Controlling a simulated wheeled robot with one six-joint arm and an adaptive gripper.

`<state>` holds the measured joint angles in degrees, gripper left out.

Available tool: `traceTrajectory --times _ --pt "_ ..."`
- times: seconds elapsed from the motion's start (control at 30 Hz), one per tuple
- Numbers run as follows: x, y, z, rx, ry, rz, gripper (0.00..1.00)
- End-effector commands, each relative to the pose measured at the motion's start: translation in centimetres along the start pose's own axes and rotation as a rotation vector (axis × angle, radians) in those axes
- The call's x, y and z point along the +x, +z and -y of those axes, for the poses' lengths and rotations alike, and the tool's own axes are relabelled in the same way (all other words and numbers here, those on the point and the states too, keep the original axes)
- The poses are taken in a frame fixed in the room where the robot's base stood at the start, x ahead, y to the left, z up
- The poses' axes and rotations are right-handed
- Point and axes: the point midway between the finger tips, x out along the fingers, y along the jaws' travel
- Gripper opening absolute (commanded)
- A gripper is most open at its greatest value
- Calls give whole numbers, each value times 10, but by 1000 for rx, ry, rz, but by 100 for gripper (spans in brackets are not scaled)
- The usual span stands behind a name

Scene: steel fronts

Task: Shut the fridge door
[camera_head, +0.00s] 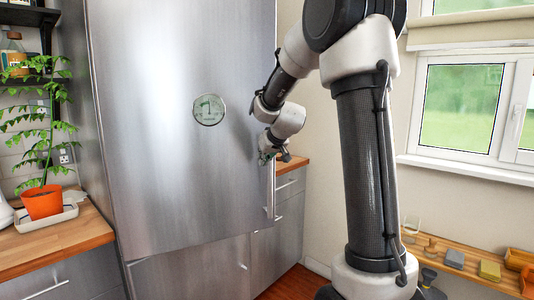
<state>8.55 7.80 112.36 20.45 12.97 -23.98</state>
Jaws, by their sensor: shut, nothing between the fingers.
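The fridge door (165,120) is a tall brushed steel panel that fills the left middle of the view, with a round grey-green disc on it. Its vertical bar handle (270,190) is near the right edge. The door's right edge reaches further right than the steel panel below it, so the door looks slightly ajar; the gap itself is hidden. My gripper (265,157) is shut and empty, close to the door's right edge just above the handle. I cannot tell whether it touches the door.
A wooden counter (65,237) with a potted plant (42,203) stands at the left. Steel drawers (287,205) under a wooden top are right of the fridge. A low wooden shelf (470,270) with small items runs beneath the window at right. My arm covers the centre right.

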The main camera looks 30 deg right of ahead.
Motion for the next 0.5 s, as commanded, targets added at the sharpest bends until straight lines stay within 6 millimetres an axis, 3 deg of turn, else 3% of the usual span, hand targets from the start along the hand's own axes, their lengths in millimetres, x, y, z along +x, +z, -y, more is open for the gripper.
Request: traceTrajectory --times 0.2,0.5 --pt "18 -19 0 -2 0 -3 0" --pt "24 -25 0 -1 0 -3 0"
